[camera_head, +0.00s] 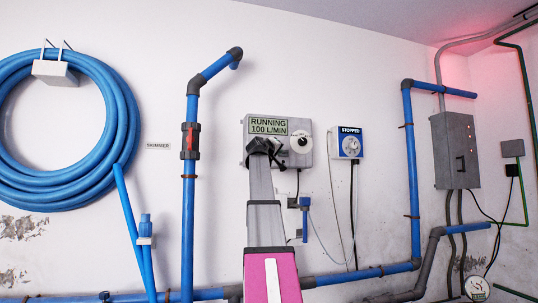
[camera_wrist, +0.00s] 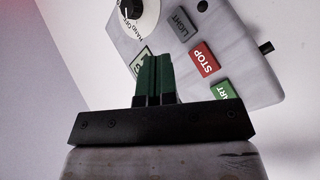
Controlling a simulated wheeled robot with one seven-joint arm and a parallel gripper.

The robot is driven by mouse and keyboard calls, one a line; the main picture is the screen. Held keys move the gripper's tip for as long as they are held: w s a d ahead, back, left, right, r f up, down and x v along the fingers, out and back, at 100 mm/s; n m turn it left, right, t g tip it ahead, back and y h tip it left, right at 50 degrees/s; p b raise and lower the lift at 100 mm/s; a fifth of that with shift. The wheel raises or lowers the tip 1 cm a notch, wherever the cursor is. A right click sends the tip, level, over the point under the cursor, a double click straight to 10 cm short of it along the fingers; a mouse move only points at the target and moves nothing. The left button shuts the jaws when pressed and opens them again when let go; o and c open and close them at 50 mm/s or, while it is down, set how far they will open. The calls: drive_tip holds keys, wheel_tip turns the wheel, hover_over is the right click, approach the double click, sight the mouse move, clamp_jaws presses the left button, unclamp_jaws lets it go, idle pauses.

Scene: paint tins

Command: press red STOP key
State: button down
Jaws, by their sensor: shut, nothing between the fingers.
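The red STOP key (camera_wrist: 203,60) is on the face of a grey control box (camera_wrist: 232,42), which appears tilted in the wrist view. It sits between a grey LIGHT key (camera_wrist: 182,25) and a green key (camera_wrist: 222,90) whose label is partly cut off. My gripper (camera_wrist: 152,62) is shut and empty, its green fingers to the left of the STOP key in that view. In the head view, the box's display (camera_head: 268,126) reads RUNNING 100 L/MIN. My gripper (camera_head: 262,146) covers the box's lower left there and the STOP key is hidden. Contact cannot be told.
A black and white knob (camera_wrist: 135,14) is on the same box. A white and blue unit marked STOPPED (camera_head: 350,143) hangs to its right. Blue pipes (camera_head: 188,225) and a coiled hose (camera_head: 125,140) are left, and a grey cabinet (camera_head: 457,150) is right.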

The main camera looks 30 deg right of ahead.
drive_tip(key=shift+w, duration=0.2)
drive_tip(key=w+d, duration=0.2)
drive_tip(key=w, duration=0.6)
drive_tip(key=shift+w, duration=0.3)
idle(1.9)
drive_tip(key=shift+w+d, duration=0.15)
drive_tip(key=shift+w, duration=0.05)
drive_tip(key=shift+w, duration=0.45)
idle(0.7)
drive_tip(key=shift+s, duration=0.85)
